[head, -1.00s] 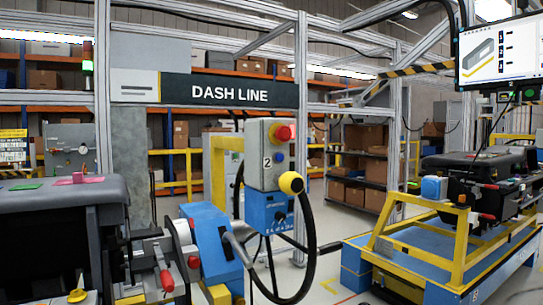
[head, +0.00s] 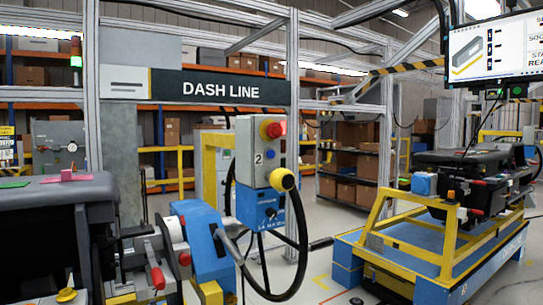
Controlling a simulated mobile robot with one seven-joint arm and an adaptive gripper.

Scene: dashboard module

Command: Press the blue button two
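A grey control box (head: 250,170) marked with a "2" stands on a post near the middle of the head view. A small blue button (head: 271,154) sits on its front, just right of the "2" label (head: 258,156). A larger red button (head: 276,130) with a yellow collar is above it. My gripper is not in view, and nothing touches the box's buttons.
A blue machine (head: 208,245) and a dark dashboard (head: 60,195) stand left. A yellow-framed cart (head: 405,255) stands right. Grey floor (head: 305,280) shows between them.

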